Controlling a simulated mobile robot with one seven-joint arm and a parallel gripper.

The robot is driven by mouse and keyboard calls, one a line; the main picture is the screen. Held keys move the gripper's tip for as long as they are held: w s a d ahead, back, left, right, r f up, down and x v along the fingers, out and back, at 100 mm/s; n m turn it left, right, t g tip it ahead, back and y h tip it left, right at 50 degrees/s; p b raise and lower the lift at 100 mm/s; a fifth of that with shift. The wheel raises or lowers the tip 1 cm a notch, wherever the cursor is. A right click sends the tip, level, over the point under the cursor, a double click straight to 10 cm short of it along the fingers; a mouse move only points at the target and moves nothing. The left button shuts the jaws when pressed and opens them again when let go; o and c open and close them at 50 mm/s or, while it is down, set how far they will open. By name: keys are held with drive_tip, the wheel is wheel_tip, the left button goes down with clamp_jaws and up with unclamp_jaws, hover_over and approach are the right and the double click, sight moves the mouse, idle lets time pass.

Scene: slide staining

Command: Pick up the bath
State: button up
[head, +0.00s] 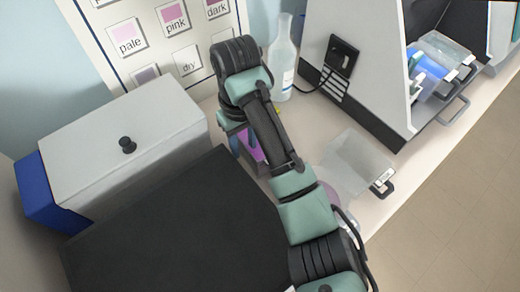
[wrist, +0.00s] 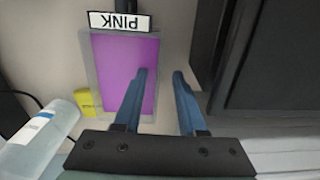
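The bath labelled PINK (wrist: 105,75) holds purple liquid and stands on the bench in the wrist view, its label at the far edge. In the head view my arm partly hides it, and a purple patch (head: 256,153) shows beside the arm. My gripper (wrist: 160,74) is open, with two blue fingers pointing toward the bath. The left finger overlaps the bath's right part in the picture; the right finger is just right of its right wall. Nothing is held. I cannot tell whether a finger touches the bath. Another bath, clear with a white tag (head: 355,160), stands right of my arm.
A large black box (head: 165,235) borders the bath's right in the wrist view (wrist: 285,60). A clear bottle (head: 283,62) and a small yellow item (wrist: 88,103) stand near. A white lidded box (head: 90,155) is left; a grey cabinet (head: 360,65) holds more baths.

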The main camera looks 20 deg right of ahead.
wheel_tip(320, 180, down, 3)
drive_tip(key=shift+d+r, duration=0.1)
clamp_jaws()
drive_tip(key=shift+w+r, duration=0.1)
idle(1.3)
